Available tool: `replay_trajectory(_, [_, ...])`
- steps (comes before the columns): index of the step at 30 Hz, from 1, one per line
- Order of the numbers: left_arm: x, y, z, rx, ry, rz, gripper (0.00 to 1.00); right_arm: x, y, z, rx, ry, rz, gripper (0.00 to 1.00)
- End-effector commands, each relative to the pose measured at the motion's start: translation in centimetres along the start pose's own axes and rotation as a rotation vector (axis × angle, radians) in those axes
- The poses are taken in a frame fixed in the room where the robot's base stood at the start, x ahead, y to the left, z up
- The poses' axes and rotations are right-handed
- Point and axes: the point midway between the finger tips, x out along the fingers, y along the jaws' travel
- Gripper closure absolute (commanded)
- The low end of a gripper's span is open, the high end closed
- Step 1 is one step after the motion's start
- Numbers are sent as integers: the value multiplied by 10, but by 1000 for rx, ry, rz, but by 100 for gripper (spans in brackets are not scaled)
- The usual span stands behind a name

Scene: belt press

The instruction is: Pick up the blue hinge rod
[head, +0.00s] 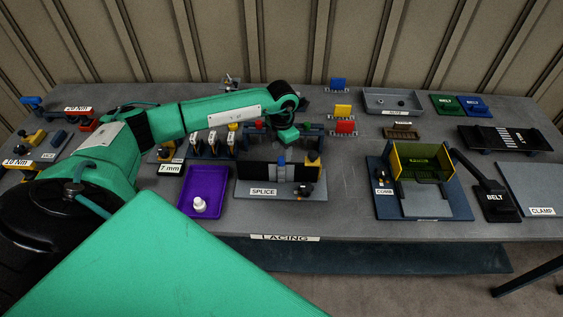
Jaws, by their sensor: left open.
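My left arm reaches in from the left, and my left gripper (289,133) hangs down over the back middle of the table. It is open, small in the picture and partly covered by my arm. A dark blue rack (314,131) stands directly behind and beside it. I cannot clearly pick out the blue hinge rod; the rack and my gripper hide part of that spot. The splice fixture (262,192), with a blue piece (281,160) and a yellow block on it, stands in front of the gripper. My right gripper is not in view.
The comb fixture (421,212), a belt lever (494,197) and a grey tray (394,92) lie further right. Table is clear between splice and comb.

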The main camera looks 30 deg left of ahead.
Motion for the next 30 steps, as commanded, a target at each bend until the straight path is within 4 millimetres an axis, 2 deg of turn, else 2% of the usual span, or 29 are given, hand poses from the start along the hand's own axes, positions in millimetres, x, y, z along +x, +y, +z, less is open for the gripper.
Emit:
replay_trajectory(1, [1, -1, -2, -1, 4, -2, 52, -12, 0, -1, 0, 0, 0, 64])
replay_trajectory(6, [22, -1, -2, -1, 4, -2, 52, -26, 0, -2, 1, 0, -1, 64])
replay_trajectory(12, [39, -1, -2, -1, 1, -1, 52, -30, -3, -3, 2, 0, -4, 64])
replay_trajectory(18, [40, -1, -2, 0, 1, -1, 52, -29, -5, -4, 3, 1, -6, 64])
replay_trajectory(20, [40, -1, -2, 0, 1, -1, 62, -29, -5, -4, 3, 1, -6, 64])
replay_trajectory(24, [40, -1, -2, 0, 0, -1, 89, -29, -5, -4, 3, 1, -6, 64])
replay_trajectory(26, [40, -1, -2, 0, 0, 0, 100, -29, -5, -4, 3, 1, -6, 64])
replay_trajectory(30, [40, 0, -1, 0, 0, 0, 100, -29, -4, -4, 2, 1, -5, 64])
